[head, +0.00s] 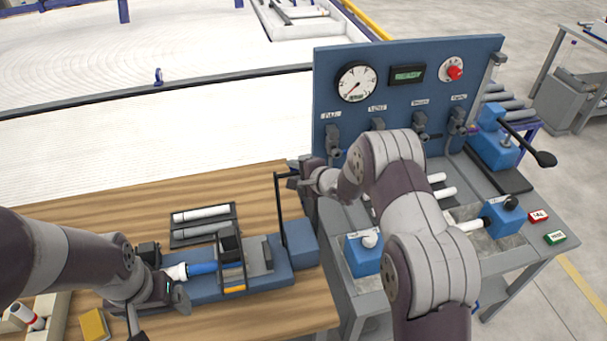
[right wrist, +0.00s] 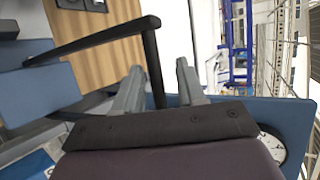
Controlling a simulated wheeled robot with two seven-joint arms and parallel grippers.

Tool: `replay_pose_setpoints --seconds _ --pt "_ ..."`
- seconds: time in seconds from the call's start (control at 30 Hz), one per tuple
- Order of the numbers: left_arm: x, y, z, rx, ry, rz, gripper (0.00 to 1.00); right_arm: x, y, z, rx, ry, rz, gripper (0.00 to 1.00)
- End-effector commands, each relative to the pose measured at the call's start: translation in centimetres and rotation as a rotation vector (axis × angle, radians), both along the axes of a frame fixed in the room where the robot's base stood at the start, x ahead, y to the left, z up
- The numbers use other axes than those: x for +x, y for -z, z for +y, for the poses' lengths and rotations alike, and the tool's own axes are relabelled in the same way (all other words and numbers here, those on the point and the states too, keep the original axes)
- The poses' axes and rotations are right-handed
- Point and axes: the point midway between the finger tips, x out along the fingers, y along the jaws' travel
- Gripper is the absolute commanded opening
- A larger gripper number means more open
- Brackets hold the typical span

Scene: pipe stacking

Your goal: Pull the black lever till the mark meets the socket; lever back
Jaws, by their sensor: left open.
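The black lever (head: 279,210) rises from the right end of the blue bench fixture (head: 303,252), its handle at the top. In the right wrist view the lever's handle (right wrist: 153,65) stands between the two fingers of my right gripper (right wrist: 158,85), with a gap at the right finger. In the head view the right gripper (head: 302,176) is at the lever's top. A blue piece (head: 203,268) with a white end (head: 176,272) lies in the fixture's left part. My left gripper (head: 160,306) is open beside that white end. The mark and socket cannot be made out clearly.
A dark tray (head: 236,226) with two pipes lies behind the fixture. A yellow block (head: 94,325) and a red-banded white pipe (head: 30,318) are at the lower left. The blue gauge panel (head: 440,68) and test bench (head: 540,225) stand to the right.

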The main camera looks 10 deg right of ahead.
Motion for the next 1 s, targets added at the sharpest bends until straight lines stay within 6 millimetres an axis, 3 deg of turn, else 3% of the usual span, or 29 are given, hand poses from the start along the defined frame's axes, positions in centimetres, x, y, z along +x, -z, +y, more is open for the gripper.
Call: replay_pose_setpoints --seconds 0.3,0.5,1.0 --pt "0.0 2.3 0.0 0.0 0.0 0.0 0.93 -5.5 -2.9 -3.0 0.0 0.003 -0.001 0.4" --pt "0.0 2.8 0.0 0.0 0.0 0.0 0.93 -8.4 -4.7 -4.6 0.0 0.002 -0.001 0.4" --pt "0.0 2.9 0.0 0.0 0.0 0.0 0.93 -9.2 -5.2 -4.9 0.0 0.0 0.001 0.4"
